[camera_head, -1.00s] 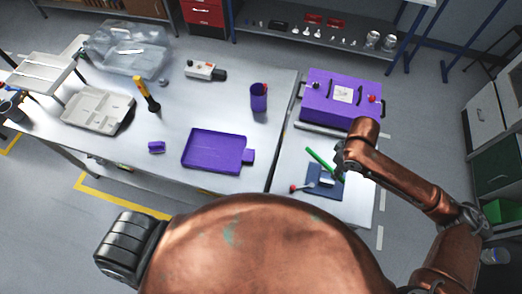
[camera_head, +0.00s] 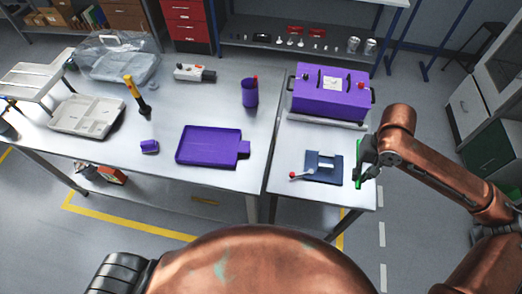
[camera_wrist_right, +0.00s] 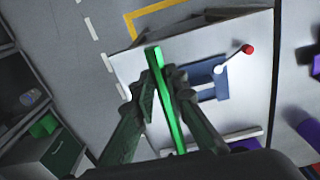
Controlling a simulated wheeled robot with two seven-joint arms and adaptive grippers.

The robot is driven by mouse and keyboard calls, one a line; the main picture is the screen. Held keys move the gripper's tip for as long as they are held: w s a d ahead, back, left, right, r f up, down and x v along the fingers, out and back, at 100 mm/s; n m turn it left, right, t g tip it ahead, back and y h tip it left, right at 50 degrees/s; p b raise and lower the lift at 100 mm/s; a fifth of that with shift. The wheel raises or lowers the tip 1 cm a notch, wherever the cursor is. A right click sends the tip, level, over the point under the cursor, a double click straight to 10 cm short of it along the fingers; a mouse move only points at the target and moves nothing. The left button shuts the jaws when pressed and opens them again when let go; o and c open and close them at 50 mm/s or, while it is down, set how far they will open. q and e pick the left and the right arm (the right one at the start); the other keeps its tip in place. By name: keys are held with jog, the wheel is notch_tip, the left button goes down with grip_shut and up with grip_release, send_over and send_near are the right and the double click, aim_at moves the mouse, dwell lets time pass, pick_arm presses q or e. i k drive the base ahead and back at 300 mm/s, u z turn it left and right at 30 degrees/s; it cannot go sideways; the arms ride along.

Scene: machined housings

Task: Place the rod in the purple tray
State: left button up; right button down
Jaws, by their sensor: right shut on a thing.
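The green rod (camera_wrist_right: 167,105) is held between the fingers of my right gripper (camera_wrist_right: 166,85) in the right wrist view. In the head view my right gripper (camera_head: 364,172) is at the right edge of the right table, and the rod (camera_head: 358,163) shows there only as a thin green strip, partly hidden by the gripper. The purple tray (camera_head: 178,156) lies flat and empty on the left table, well to the left of the gripper. My left gripper is not in view.
A dark blue fixture (camera_head: 322,178) with a red-knobbed lever sits on the right table beside my right gripper. A purple box (camera_head: 328,95) stands behind it.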

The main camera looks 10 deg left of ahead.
aim_at(210, 147)
jog(key=u, duration=2.7)
jog(key=i, duration=1.8)
jog(key=z, duration=2.7)
